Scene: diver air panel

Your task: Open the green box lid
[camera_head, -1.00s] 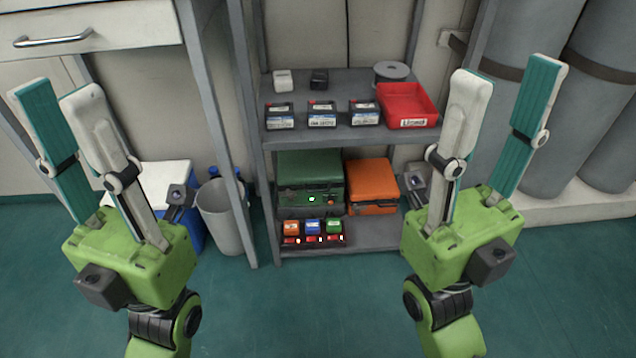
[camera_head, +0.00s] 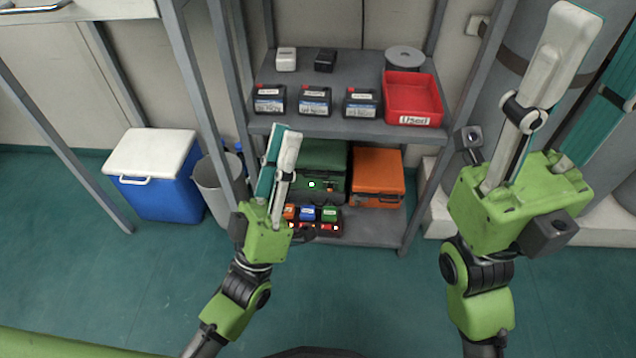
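The green box (camera_head: 326,181) stands on the lower shelf, left of an orange case, with its green lid (camera_head: 323,154) down. A small green light and an orange part show on its front. My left gripper (camera_head: 284,131) is in front of the box's left end and hides part of it. Its fingers point up, seen nearly edge-on; a teal pad shows beside the white finger, so it looks open, with nothing visible between. Whether it touches the box I cannot tell. My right gripper (camera_head: 593,55) is open and empty at the right, away from the box.
The orange case (camera_head: 377,176) stands right of the box. A tray of small colored blocks (camera_head: 326,229) lies in front. The upper shelf (camera_head: 345,132) above holds batteries and a red bin (camera_head: 412,97). A grey waste bin (camera_head: 212,186) and blue cooler (camera_head: 160,190) stand left.

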